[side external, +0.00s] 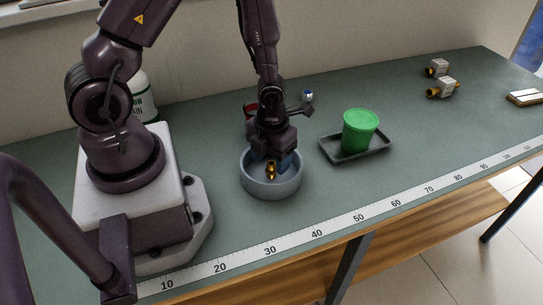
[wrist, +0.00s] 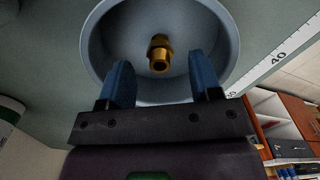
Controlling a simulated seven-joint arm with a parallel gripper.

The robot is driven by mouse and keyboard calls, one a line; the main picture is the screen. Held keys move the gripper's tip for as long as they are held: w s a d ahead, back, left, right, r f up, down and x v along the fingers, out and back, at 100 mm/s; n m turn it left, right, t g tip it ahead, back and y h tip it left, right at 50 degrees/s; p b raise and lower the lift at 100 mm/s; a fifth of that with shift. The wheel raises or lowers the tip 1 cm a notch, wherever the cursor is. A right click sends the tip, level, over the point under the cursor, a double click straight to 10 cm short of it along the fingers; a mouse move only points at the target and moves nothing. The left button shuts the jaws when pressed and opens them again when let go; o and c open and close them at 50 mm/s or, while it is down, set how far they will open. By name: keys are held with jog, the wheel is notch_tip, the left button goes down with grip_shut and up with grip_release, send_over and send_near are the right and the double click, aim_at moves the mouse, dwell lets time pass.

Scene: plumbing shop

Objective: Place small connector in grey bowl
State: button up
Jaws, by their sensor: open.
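The small brass connector (side external: 271,171) is in the grey bowl (side external: 258,188), inside its rim. In the wrist view the connector (wrist: 159,54) shows against the inside of the bowl (wrist: 113,37), beyond the fingertips and between their lines. My gripper (wrist: 163,78) is open, with its two blue fingers apart and nothing between them. In the side view my gripper (side external: 280,160) is over the bowl with its fingers at or just inside the rim. I cannot tell whether the fingers touch the bowl.
A green cup (side external: 360,131) stands on a dark tray (side external: 378,154) right of the bowl. A red item (side external: 251,110) is partly hidden behind my gripper. Brass-and-grey fittings (side external: 441,88) lie at the back right. A measuring strip (side external: 330,229) runs along the front edge.

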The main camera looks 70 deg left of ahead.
aim_at(271, 163)
notch_tip(271, 163, up, 7)
jog(key=shift+r, duration=0.1)
dwell(0.5)
